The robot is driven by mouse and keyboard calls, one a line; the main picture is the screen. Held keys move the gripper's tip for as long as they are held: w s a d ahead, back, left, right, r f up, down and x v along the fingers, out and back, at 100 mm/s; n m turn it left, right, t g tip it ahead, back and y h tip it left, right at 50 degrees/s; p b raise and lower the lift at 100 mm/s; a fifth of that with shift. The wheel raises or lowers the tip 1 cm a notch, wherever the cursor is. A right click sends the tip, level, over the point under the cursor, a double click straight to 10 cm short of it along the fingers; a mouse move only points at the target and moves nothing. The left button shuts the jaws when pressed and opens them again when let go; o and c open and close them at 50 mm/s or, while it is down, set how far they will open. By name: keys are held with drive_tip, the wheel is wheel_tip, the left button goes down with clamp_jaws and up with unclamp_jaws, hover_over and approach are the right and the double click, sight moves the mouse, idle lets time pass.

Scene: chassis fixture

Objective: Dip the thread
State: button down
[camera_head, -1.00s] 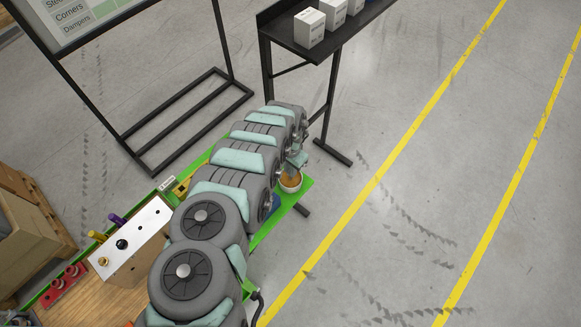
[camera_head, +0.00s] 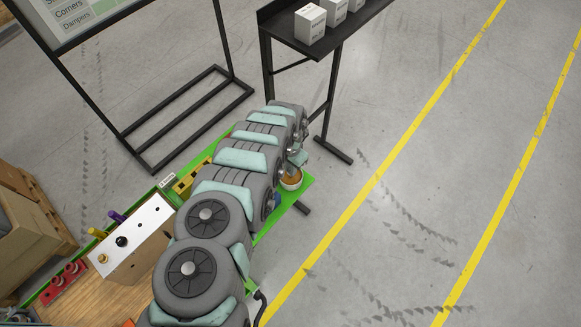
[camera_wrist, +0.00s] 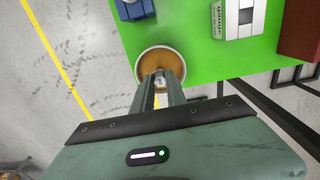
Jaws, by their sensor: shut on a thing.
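A round white-rimmed cup with an orange-brown filling (camera_wrist: 160,60) stands at the end of the green worktop; it also shows in the head view (camera_head: 291,181), partly behind my wrist. My gripper (camera_wrist: 161,84) is over the cup, its fingers pointing into the cup's outline. It is shut on a small pale metallic part (camera_wrist: 160,80), of which only a little shows between the fingertips. A thread on it cannot be made out. I cannot tell whether the part touches the filling.
A blue object (camera_wrist: 134,8) and a grey-white gauge block (camera_wrist: 238,18) sit on the green worktop (camera_wrist: 200,58) near the cup. A dark red block (camera_wrist: 300,30) is at the right. In the head view, a white-topped box with knobs (camera_head: 130,238) stands left of my arm.

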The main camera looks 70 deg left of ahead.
drive_tip(key=shift+r+p, duration=2.2)
drive_tip(key=shift+r, duration=0.9)
